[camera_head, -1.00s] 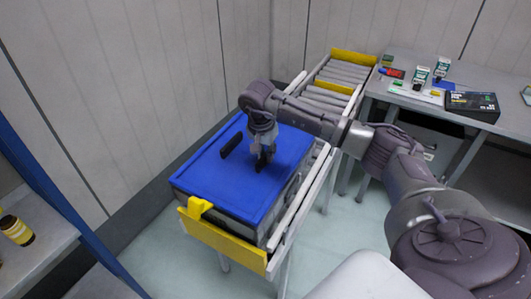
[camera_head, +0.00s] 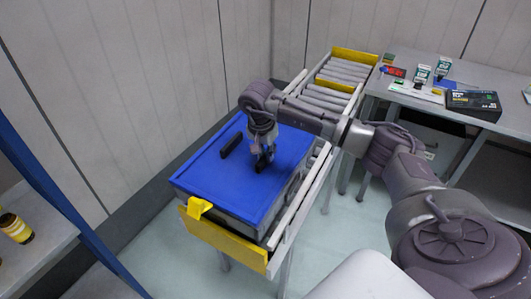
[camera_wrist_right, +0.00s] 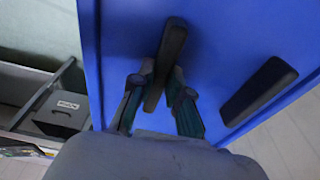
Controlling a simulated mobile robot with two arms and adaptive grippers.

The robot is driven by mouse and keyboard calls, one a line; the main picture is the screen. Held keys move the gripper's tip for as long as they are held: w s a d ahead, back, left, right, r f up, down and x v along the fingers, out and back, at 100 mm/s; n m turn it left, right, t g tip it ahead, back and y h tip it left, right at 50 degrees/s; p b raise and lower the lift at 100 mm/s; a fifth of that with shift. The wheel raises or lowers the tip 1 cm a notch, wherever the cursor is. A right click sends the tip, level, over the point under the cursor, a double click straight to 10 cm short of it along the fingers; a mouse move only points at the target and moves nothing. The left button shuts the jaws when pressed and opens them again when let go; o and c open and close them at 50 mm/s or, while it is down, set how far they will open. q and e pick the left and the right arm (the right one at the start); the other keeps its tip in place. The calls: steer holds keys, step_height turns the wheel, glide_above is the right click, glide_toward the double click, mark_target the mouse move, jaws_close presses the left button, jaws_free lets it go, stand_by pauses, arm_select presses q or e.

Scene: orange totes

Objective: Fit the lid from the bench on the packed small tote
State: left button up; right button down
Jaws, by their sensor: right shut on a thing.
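The blue lid (camera_head: 215,185) with two black bar handles lies over the top of a grey tote (camera_head: 231,222) on the roller stand. Whether its rim is fully seated I cannot tell. My right gripper (camera_head: 265,160) is shut on one black handle (camera_wrist_right: 168,50), near the lid's right part. The other handle (camera_head: 231,145) is free, and it also shows in the right wrist view (camera_wrist_right: 259,90). The tote's contents are hidden under the lid. My left gripper is out of view.
A yellow end stop (camera_head: 220,244) closes the stand's near end. A roller conveyor (camera_head: 332,85) continues behind. A grey bench (camera_head: 425,95) at the right carries a black box (camera_head: 473,102) and several small items. A shelf with a bottle (camera_head: 15,228) stands at the left.

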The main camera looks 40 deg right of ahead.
steer(key=shift+f+b, duration=0.3)
steer(key=shift+f, duration=0.15)
stand_by(0.3)
steer(key=c, duration=1.1)
jaws_free()
steer(key=shift+o, duration=0.2)
step_height(320, 180, up, 12)
steer(key=s+a, duration=0.1)
steer(key=a, duration=0.1)
steer(key=shift+f, duration=0.15)
